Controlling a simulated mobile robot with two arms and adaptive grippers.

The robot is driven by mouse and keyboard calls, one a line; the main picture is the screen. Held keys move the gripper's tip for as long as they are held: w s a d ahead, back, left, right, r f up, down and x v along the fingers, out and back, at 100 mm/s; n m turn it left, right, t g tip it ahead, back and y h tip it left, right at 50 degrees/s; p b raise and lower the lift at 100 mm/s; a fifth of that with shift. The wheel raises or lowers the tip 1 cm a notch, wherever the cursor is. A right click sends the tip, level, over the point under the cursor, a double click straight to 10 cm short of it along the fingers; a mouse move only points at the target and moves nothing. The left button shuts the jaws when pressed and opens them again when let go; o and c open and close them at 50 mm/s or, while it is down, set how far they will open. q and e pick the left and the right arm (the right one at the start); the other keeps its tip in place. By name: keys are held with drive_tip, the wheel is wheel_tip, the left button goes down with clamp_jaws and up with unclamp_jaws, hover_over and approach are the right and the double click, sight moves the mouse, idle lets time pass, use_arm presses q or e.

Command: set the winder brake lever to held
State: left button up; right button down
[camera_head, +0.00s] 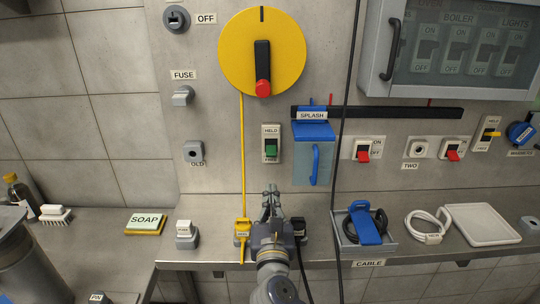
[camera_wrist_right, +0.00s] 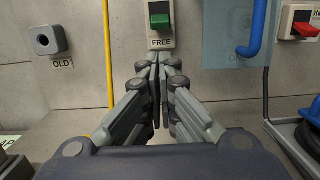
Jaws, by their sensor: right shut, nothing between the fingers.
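A light plate on the wall carries a green-tipped lever (camera_head: 271,148), with HELD above it. The wrist view shows this green lever (camera_wrist_right: 160,20) with FREE below it, and its tip sits low on the plate, towards FREE. A second HELD plate at the far right has a yellow lever (camera_head: 490,133); I cannot tell for certain which is the winder brake. My right gripper (camera_head: 271,190) is shut and empty, below and in front of the green lever. The wrist view shows its fingertips (camera_wrist_right: 160,60) together just under the FREE label, apart from the lever. My left gripper is not in view.
A yellow wheel (camera_head: 235,55) with a red-tipped handle hangs above, its yellow cord (camera_head: 243,160) running down left of the gripper. The blue SPLASH panel (camera_head: 313,131) and a black hanging cable (camera_head: 341,120) are to the right. A tray (camera_head: 350,240) stands on the counter.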

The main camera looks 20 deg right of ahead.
sight(270, 160)
drive_tip(key=shift+s+r, duration=0.1)
drive_tip(key=shift+r, duration=0.05)
drive_tip(key=x, duration=1)
drive_tip(key=shift+p, duration=0.35)
